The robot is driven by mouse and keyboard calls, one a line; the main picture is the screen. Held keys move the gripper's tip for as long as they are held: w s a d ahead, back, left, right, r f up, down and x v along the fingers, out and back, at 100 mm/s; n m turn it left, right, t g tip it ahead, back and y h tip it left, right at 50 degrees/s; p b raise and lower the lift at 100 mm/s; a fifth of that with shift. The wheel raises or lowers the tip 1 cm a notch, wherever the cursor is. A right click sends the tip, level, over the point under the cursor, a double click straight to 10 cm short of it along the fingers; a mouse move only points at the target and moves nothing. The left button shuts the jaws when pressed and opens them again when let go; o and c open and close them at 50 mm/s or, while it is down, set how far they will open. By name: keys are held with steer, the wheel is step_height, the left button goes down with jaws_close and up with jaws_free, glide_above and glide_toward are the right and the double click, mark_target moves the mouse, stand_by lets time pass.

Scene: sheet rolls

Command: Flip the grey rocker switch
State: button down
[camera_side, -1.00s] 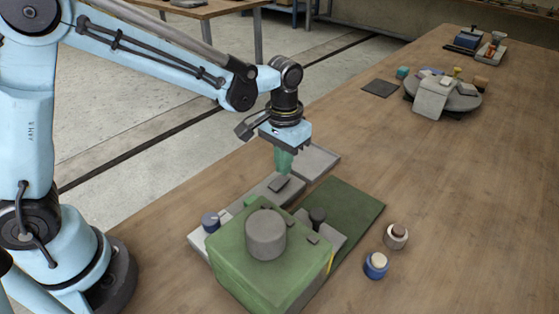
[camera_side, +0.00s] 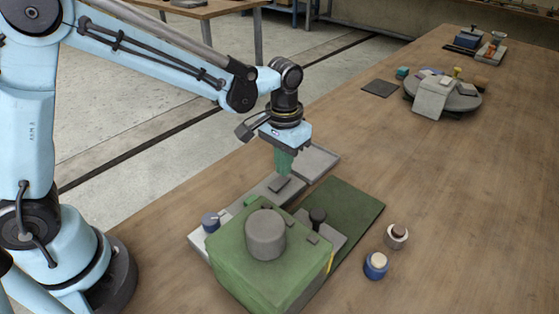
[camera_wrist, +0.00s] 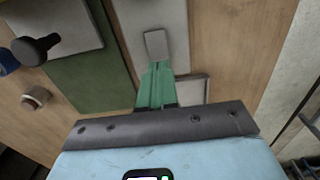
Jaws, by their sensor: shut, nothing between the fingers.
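The grey rocker switch (camera_side: 279,184) is a small dark grey rectangular piece on a long light grey panel (camera_side: 262,194). In the wrist view the rocker (camera_wrist: 156,43) lies just beyond my fingertips. My gripper (camera_side: 284,172) points down with its green fingers shut and nothing between them. Its tips are right above or beside the far end of the rocker in the side view. The wrist view shows the closed fingers (camera_wrist: 158,66) in line with the rocker. I cannot tell whether they touch it.
A large green box with a grey round knob (camera_side: 265,234) stands in front of the panel. A blue-grey dial (camera_side: 211,221) and a black knob (camera_side: 317,217) flank it.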

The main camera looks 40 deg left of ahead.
steer(key=shift+f, duration=0.8)
stand_by(0.4)
steer(key=shift+r, duration=3.5)
steer(key=shift+r, duration=0.1)
steer(key=s+a+r+t, duration=0.3)
steer(key=s+a+t, duration=0.4)
steer(key=s+a, duration=0.2)
steer(key=shift+s, duration=1.1)
steer(key=c, duration=1.8)
jaws_free()
steer(key=shift+a+r, duration=0.1)
